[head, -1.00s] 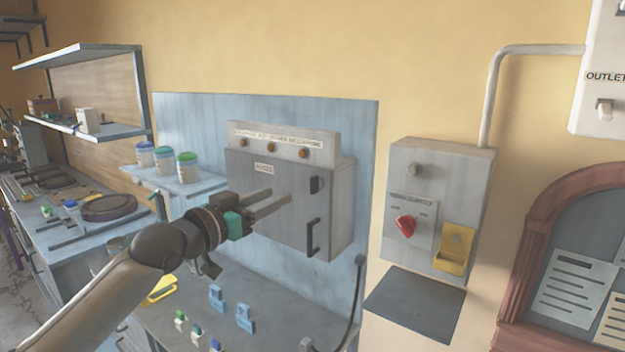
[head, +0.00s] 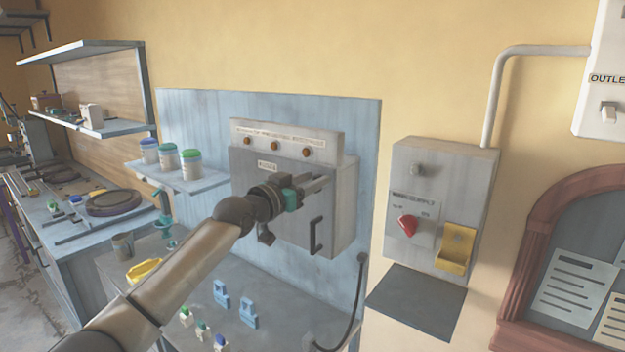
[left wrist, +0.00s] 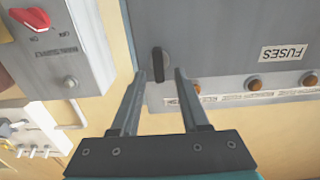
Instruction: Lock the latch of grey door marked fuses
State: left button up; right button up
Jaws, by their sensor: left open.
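The grey door (head: 258,200) marked fuses is on the front of a grey wall box and looks shut. Its FUSES label (left wrist: 285,52) shows upside down in the left wrist view. The latch, a small black knob (left wrist: 159,62), stands lengthwise up and down in the left wrist view. My left gripper (head: 325,182) is open in front of the door and hides the latch in the head view. In the left wrist view the two fingertips (left wrist: 160,76) lie either side of the latch; I cannot tell whether they touch it. My right gripper is not in view.
A black door handle (head: 316,236) sits below the latch. A grey switch box with a red knob (head: 407,225) and yellow bracket (head: 456,248) is to the right. A shelf with jars (head: 178,178) is left of the box; the bench (head: 285,310) holds small items below.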

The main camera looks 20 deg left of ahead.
pick_arm(q)
jog(key=shift+w+d, duration=0.1)
jog(key=shift+w, duration=0.05)
grip_shut()
dwell(0.4)
